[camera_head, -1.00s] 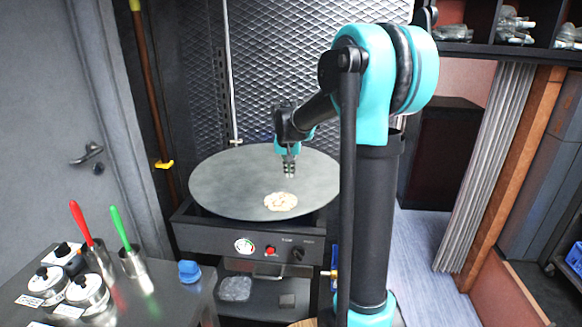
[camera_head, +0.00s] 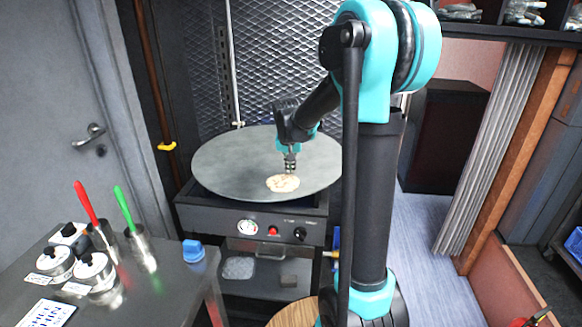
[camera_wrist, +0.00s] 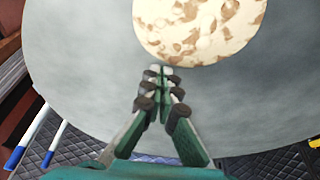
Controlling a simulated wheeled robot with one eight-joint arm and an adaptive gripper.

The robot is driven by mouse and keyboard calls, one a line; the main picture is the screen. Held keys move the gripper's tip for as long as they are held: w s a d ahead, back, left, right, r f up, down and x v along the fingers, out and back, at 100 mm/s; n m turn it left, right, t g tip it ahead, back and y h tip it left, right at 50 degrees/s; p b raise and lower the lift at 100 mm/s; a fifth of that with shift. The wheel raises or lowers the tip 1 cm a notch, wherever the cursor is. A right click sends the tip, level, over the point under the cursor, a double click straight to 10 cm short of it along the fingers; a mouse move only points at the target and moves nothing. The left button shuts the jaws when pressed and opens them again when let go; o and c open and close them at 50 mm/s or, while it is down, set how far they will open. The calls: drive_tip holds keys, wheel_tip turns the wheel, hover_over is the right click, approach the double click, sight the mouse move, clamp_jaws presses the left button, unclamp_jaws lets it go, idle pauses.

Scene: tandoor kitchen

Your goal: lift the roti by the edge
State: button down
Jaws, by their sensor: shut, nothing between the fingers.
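The roti (camera_head: 283,183) is a small pale round with brown patches. It lies flat on the large round grey griddle plate (camera_head: 225,163), near the plate's front edge. In the wrist view the roti (camera_wrist: 195,28) shows at the top, and its far part is cut off by the picture's edge. My gripper (camera_head: 290,171) is above the plate at the roti's back edge. In the wrist view my gripper's fingertips (camera_wrist: 161,69) are together and empty, right by the roti's near edge. I cannot tell whether they touch it.
The plate sits on a black stove unit (camera_head: 255,222) with a gauge and knobs. A steel table (camera_head: 165,285) at the left holds lidded jars, a blue object (camera_head: 193,250) and red- and green-handled tools in cups. A mesh panel (camera_head: 290,60) stands behind the plate.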

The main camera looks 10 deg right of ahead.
sight(287, 186)
drive_tip(key=s+a, duration=0.1)
drive_tip(key=s, duration=0.2)
drive_tip(key=s+a, duration=0.1)
drive_tip(key=s, duration=0.2)
drive_tip(key=s+a, duration=0.1)
drive_tip(key=s, duration=0.2)
drive_tip(key=shift+w, duration=0.1)
